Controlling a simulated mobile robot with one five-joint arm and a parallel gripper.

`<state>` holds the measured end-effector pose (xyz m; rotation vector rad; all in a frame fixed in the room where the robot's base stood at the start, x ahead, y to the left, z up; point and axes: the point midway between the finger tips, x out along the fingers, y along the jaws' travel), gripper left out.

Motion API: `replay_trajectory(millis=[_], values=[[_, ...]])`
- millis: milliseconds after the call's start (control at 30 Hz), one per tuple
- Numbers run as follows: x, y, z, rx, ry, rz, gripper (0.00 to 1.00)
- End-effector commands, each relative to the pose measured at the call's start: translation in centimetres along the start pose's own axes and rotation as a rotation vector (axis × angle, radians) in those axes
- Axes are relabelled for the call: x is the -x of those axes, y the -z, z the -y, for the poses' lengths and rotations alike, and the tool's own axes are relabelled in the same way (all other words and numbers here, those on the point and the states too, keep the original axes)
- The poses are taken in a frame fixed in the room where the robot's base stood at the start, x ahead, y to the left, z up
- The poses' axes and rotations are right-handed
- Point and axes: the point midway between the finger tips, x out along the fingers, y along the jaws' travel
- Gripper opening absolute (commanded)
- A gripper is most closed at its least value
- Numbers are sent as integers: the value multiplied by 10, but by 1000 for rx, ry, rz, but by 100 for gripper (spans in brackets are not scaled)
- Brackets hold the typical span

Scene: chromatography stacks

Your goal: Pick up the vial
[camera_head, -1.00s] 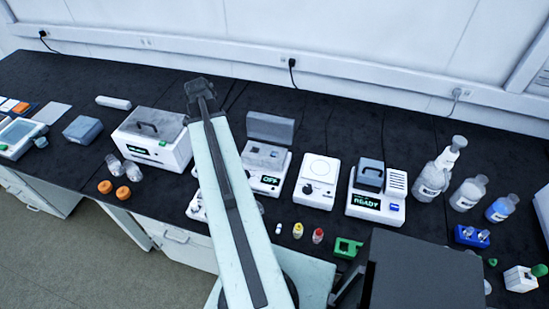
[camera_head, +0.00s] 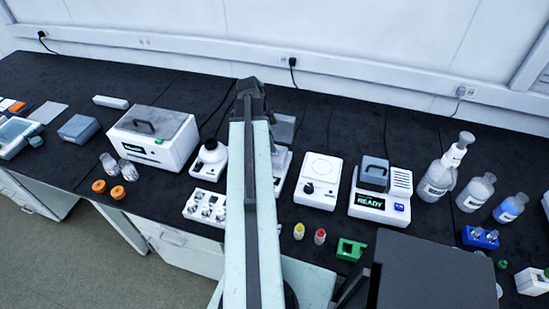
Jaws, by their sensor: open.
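Two small vials stand on the black bench right of my arm, one with a yellow cap (camera_head: 299,231) and one with a red cap (camera_head: 320,236). They stand upright, close together but apart. A small white-capped vial beside them in the earlier frame is hidden behind my arm. The dark end of my arm with my gripper (camera_head: 251,88) shows at upper middle, farther back than the vials and to their left. My gripper is open; its fingers cannot be made out clearly. I see nothing held.
A green holder (camera_head: 350,249) sits right of the vials. Behind are a round-topped white device (camera_head: 317,195) and a READY device (camera_head: 382,205). A white tray with knobs (camera_head: 206,207) is left of my arm. Bottles (camera_head: 475,192) and a blue rack (camera_head: 480,236) stand right.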

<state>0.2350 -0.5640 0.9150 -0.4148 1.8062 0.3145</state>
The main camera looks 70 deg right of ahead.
Motion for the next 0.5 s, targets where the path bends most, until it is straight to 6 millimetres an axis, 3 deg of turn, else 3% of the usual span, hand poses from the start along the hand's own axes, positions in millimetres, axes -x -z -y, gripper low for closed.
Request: replay_trajectory(millis=[33,133,400,433,500], values=[[-18,-3,0,-1,0,0,48],[-34,-2,0,0,0,0,48],[-35,0,0,0,0,0,48],[-35,0,0,0,0,0,45],[-34,0,0,0,0,0,26]])
